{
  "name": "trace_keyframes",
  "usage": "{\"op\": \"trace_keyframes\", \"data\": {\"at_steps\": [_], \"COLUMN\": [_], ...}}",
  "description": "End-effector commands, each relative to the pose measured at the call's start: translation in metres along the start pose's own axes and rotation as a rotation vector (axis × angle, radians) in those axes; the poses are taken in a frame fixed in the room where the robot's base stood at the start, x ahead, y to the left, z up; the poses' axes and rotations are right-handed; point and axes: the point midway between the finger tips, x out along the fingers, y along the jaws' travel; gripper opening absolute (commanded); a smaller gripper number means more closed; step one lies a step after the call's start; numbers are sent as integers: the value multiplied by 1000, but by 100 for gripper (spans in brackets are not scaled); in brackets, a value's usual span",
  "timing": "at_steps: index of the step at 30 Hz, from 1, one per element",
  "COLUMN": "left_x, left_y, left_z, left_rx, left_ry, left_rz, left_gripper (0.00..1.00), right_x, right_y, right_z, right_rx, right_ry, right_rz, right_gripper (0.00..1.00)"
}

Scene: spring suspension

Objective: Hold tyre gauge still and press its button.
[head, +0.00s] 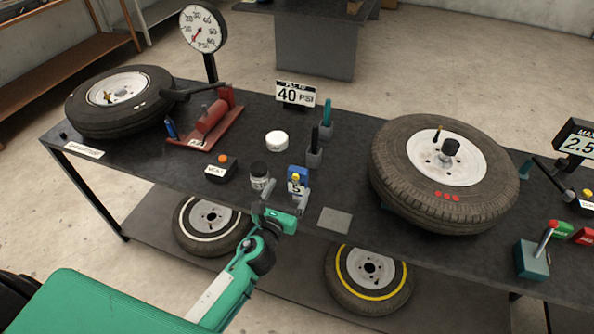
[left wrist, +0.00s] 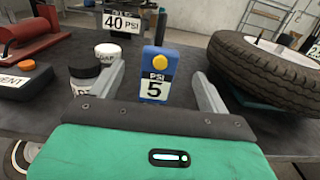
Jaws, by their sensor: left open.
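The tyre gauge (head: 297,182) is a small blue upright block on the bench near its front edge. In the left wrist view the gauge (left wrist: 157,82) shows a yellow button (left wrist: 159,60) on its upper face and a display reading 5 PSI. My left gripper (head: 285,197) is open, its two grey fingers reaching forward. In the left wrist view the gauge stands between the fingers of the gripper (left wrist: 160,88), with gaps on both sides. I cannot tell how deep it is between them. My right gripper is not in view.
A vent box (head: 221,167) is further left. A tyre (head: 396,165) lies to the right.

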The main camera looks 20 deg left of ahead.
Motion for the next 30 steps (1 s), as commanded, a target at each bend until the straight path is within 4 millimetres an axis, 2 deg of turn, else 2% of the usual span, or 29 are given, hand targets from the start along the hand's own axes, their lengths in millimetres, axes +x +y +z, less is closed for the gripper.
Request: {"op": "trace_keyframes", "data": {"at_steps": [1, 9, 15, 21, 29, 30], "left_x": [11, 62, 87, 97, 98, 98], "left_y": [0, 0, 0, 0, 0, 0], "left_z": [3, 2, 1, 0, 0, 0], "left_rx": [-3, -4, -4, -5, -4, -4], "left_ry": [-1, 0, 0, 0, 0, 0], "left_rz": [1, 2, 1, 0, 0, 0], "left_gripper": [78, 78, 78, 78, 78, 70], "right_x": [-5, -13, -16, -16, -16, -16], "right_y": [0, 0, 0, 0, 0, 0], "right_z": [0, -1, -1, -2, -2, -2], "right_rx": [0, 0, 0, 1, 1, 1], "right_ry": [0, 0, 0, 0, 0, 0], "right_rz": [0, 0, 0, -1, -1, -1], "right_gripper": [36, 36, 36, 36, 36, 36]}}
